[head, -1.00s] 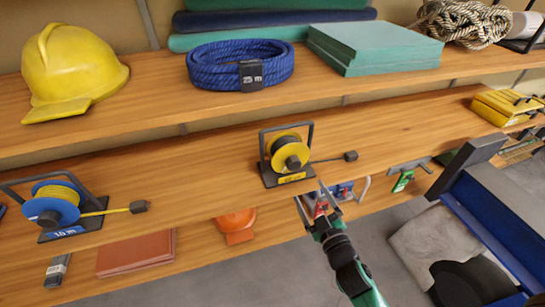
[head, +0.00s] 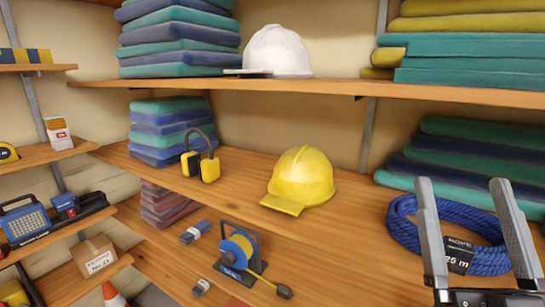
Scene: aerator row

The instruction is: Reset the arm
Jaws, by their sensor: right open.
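My right gripper (head: 464,186) stands at the lower right of the head view, fingers pointing up. Its two grey fingers are wide apart with nothing held between them. The coiled blue rope (head: 402,225) with its dark "25 m" tag (head: 459,255) shows behind and between the fingers, on the wooden shelf. The fingers hide parts of the coil. My left gripper is not in view.
On the same shelf stand a yellow hard hat (head: 303,178), yellow ear defenders (head: 209,168) and folded stacks. A blue cable reel (head: 238,249) sits on the shelf below. A white hard hat (head: 277,50) is above. Side shelves line the left.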

